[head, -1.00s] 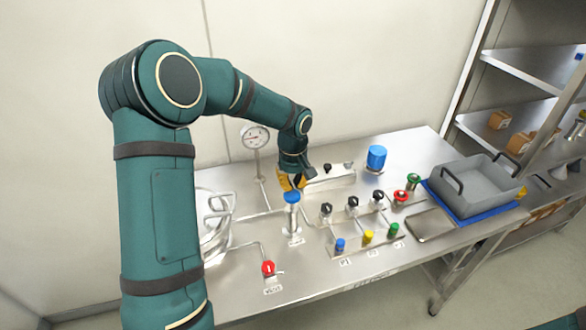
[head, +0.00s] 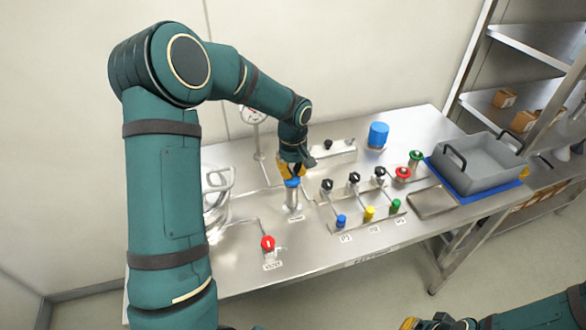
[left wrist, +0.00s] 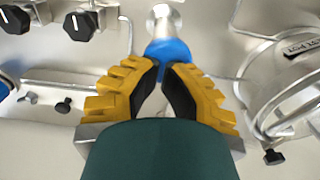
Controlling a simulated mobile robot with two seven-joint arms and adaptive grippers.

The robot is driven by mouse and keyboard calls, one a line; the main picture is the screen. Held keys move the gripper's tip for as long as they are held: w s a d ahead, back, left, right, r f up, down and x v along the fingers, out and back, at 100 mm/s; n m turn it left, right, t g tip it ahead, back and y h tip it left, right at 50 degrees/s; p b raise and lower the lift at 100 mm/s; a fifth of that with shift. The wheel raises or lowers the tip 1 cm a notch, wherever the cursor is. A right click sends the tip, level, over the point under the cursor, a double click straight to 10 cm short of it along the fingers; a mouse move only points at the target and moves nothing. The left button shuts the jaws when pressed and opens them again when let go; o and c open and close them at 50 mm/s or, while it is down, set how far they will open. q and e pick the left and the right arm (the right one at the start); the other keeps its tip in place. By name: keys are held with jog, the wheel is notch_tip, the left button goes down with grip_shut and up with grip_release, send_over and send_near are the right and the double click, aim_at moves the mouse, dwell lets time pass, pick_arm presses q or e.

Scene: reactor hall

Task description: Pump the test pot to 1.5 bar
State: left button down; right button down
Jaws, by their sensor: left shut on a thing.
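The hand pump (head: 293,202) is a small upright metal cylinder with a blue handle (head: 292,182) on top. My left gripper (head: 291,173) is above it, shut on the blue handle. The left wrist view shows both yellow-and-black fingers (left wrist: 163,85) against the blue handle (left wrist: 168,50). The steel test pot (head: 222,180) stands at the table's left, partly hidden by my left arm. A round gauge (head: 250,116) stands behind on a post, partly covered by the arm; its reading is not legible. My right gripper (head: 438,323) is cut off at the bottom edge; its jaws are unclear.
A red-topped valve (head: 268,243) stands in front of the pot. Right of the pump are black knobs (head: 354,180) and blue, yellow and green fittings (head: 369,213). A blue cylinder (head: 378,135), a grey bin (head: 480,165) and shelves are farther right.

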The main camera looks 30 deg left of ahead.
pick_arm(q)
jog(key=shift+f, duration=0.3)
notch_tip(320, 180, up, 5)
jog(key=p, duration=0.3)
jog(key=shift+f, duration=0.15)
notch_tip(320, 180, up, 10)
jog(key=shift+f, duration=0.25)
dwell(0.6)
